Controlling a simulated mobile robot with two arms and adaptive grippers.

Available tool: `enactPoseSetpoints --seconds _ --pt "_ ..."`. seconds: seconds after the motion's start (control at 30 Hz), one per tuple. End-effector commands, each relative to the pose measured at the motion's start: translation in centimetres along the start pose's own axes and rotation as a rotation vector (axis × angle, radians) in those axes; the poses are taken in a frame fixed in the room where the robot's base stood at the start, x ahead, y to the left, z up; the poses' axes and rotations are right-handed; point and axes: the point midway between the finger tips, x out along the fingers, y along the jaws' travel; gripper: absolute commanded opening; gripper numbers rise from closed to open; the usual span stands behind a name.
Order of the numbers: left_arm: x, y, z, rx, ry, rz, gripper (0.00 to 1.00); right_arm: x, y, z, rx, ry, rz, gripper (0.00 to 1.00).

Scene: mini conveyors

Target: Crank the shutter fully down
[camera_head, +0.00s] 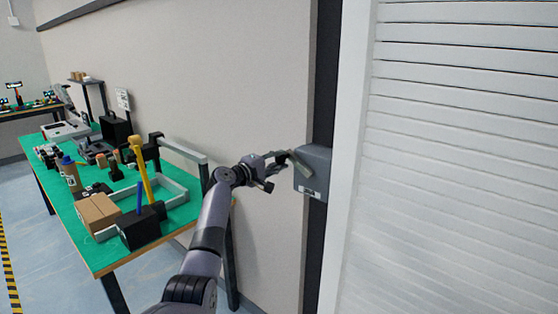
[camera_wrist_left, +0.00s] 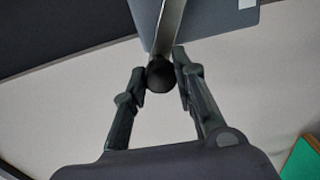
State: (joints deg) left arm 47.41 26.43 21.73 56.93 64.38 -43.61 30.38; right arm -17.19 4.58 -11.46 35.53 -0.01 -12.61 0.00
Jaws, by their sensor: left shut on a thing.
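The white slatted shutter (camera_head: 460,170) fills the right side of the head view; its lower edge is out of view. The grey crank box (camera_head: 314,170) is fixed on the dark post left of the shutter frame. A metal crank arm (camera_head: 300,165) lies across the box face. It also shows in the left wrist view (camera_wrist_left: 170,25), with a round black knob (camera_wrist_left: 161,75) at its end. My left gripper (camera_head: 285,158) is at the crank, and in the left wrist view its fingers (camera_wrist_left: 160,82) are on either side of the knob, shut on it. My right gripper is not in view.
A green-topped workbench (camera_head: 85,225) stands along the wall at left, with cardboard boxes (camera_head: 98,213), a black box (camera_head: 139,228) and a yellow tool (camera_head: 141,165) on it. Its near right corner is close to my left arm. The wall between bench and post is bare.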

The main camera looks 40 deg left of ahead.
Motion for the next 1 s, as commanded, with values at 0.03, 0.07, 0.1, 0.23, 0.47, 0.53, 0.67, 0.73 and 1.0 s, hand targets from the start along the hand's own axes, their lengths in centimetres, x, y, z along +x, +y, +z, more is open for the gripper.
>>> enactPoseSetpoints --seconds 0.03,0.07,0.1,0.23,0.47,0.53,0.67,0.73,1.0 --pt "-0.02 -0.23 -0.11 -0.006 0.002 -0.003 0.0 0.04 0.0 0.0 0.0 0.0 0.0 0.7" --pt "-0.02 -0.25 -0.12 -0.008 0.002 -0.003 0.0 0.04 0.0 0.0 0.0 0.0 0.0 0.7" --pt "-0.02 -0.28 -0.12 -0.011 0.001 -0.003 0.0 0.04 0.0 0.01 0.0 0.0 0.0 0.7" --pt "-0.02 -0.32 -0.13 -0.013 0.001 -0.004 0.0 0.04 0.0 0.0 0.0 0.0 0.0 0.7" --pt "-0.02 -0.36 -0.11 -0.012 0.001 -0.005 0.0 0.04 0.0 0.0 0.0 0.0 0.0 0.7" --pt "-0.02 -0.37 -0.11 -0.011 0.001 -0.005 0.29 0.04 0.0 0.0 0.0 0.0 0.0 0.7" --pt "-0.01 -0.32 -0.09 -0.011 0.0 -0.004 0.38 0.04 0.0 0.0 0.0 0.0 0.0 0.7" --pt "-0.01 -0.28 -0.08 -0.011 0.0 -0.003 0.42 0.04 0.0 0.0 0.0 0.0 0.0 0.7" --pt "0.0 -0.19 -0.05 -0.011 0.0 -0.002 0.46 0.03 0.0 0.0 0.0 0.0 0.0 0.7"
